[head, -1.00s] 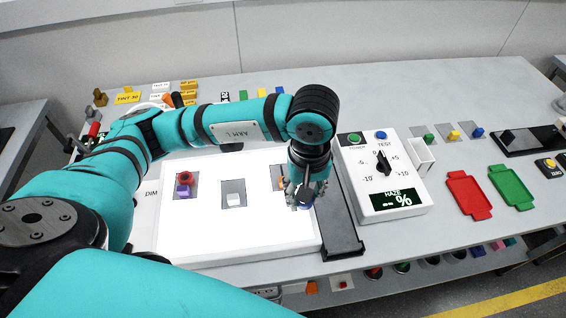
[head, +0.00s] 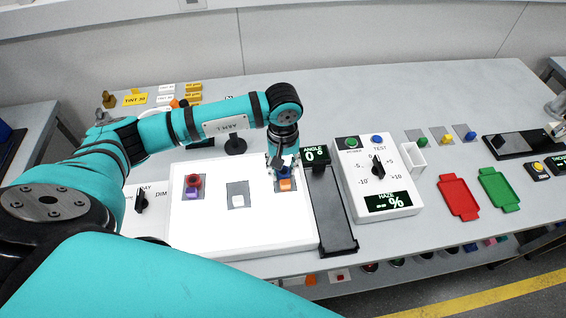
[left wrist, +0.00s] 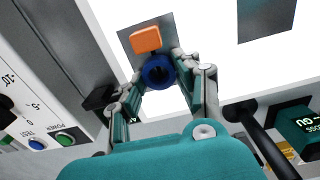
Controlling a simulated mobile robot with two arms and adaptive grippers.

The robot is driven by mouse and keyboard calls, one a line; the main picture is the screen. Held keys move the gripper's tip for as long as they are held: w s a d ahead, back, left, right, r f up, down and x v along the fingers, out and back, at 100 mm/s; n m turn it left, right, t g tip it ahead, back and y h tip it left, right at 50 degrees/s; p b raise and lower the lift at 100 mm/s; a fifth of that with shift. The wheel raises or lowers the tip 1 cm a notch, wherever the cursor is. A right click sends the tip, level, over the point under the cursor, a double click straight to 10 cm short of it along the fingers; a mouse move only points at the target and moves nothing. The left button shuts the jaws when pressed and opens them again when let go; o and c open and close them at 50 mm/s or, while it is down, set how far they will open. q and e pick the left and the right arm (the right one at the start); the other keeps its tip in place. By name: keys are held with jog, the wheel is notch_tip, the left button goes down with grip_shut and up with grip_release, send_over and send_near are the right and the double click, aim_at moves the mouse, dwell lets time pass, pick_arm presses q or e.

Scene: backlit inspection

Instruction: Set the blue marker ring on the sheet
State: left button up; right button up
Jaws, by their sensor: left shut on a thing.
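My left gripper (head: 283,162) is shut on the blue marker ring (left wrist: 158,71), which shows between its fingertips in the left wrist view. The ring is beside an orange block (left wrist: 146,40) on a grey sheet (left wrist: 127,40). This sheet lies near the right side of the lit white panel (head: 245,245); the orange block also shows in the head view (head: 285,184). I cannot tell whether the ring touches the sheet.
Other sheets on the panel carry a red ring (head: 193,180) with a purple block, and a white block (head: 238,199). A dark rail with an angle display (head: 315,156) and a haze meter (head: 375,178) stand close on the right. Red (head: 459,197) and green (head: 498,188) trays lie farther right.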

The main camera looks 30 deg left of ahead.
aim_at(283, 170)
pick_arm(q)
jog(key=shift+f, duration=0.2)
jog(key=o, duration=0.8)
jog(key=shift+r, duration=0.1)
jog(key=shift+r, duration=0.25)
jog(key=shift+w+r, duration=0.1)
jog(key=shift+r, duration=0.15)
notch_tip(283, 170, up, 11)
jog(key=b, duration=0.4)
jog(key=shift+r, duration=0.15)
